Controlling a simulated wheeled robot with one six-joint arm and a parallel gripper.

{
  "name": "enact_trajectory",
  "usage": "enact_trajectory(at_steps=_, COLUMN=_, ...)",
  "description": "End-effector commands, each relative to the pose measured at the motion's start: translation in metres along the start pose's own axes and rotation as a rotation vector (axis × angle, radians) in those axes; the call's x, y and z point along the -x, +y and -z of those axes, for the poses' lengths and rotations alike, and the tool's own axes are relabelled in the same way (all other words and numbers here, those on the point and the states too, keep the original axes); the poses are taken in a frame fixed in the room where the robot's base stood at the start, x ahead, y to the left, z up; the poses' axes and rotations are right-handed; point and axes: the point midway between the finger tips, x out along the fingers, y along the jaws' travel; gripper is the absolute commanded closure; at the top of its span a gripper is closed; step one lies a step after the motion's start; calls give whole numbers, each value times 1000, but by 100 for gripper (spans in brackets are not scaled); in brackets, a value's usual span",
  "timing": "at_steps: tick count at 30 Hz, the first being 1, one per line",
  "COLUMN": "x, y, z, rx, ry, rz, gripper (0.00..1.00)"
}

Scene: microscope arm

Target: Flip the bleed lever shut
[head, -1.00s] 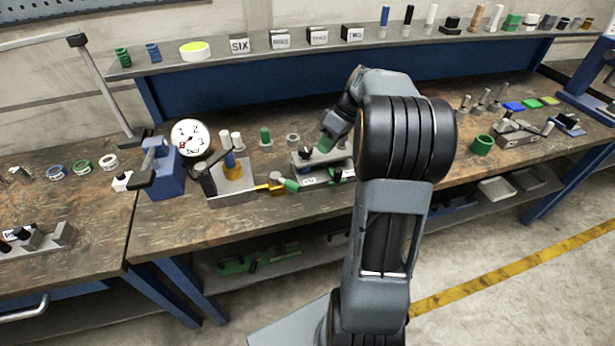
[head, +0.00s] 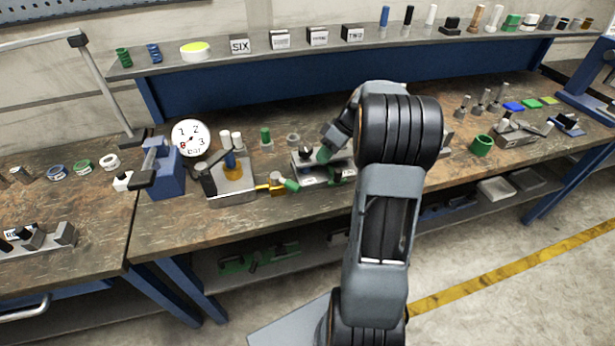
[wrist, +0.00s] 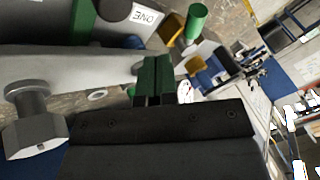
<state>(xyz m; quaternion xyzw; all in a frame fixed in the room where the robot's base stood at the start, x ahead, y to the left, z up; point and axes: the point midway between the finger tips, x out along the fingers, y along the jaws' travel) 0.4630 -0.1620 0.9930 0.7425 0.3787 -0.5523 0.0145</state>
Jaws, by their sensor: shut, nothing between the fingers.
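A small yellow valve body (head: 275,188) with a green-tipped lever (head: 291,185) sticks out from the right side of the gauge block; it looks like the bleed lever. In the wrist view the green grip (wrist: 197,20) and yellow part (wrist: 172,28) show at the top, beyond my fingertips. My gripper (head: 324,154) has green fingers and is over the grey fixture to the right of the lever. In the wrist view my gripper (wrist: 155,78) is shut and empty, apart from the lever. My arm hides part of the fixture.
A grey fixture (head: 308,163) with green parts and a label lies under my gripper. A round dial gauge (head: 190,138) and a blue clamp (head: 165,172) stand to the left. A metal bolt (wrist: 30,100) is close at left in the wrist view. Bench in front of the lever is clear.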

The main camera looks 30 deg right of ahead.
Motion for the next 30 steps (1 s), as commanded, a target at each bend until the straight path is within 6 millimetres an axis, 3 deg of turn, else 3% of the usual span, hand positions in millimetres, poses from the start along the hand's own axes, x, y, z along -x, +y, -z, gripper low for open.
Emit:
enact_trajectory(at_steps=9, x=-54, y=-5, z=0, rx=1, ry=-2, rz=2, gripper=100)
enact_trajectory(at_steps=18, x=-71, y=-29, z=-2, rx=1, ry=-1, rz=0, gripper=100)
enact_trajectory(at_steps=30, x=-75, y=-32, z=-3, rx=0, ry=-1, rz=0, gripper=100)
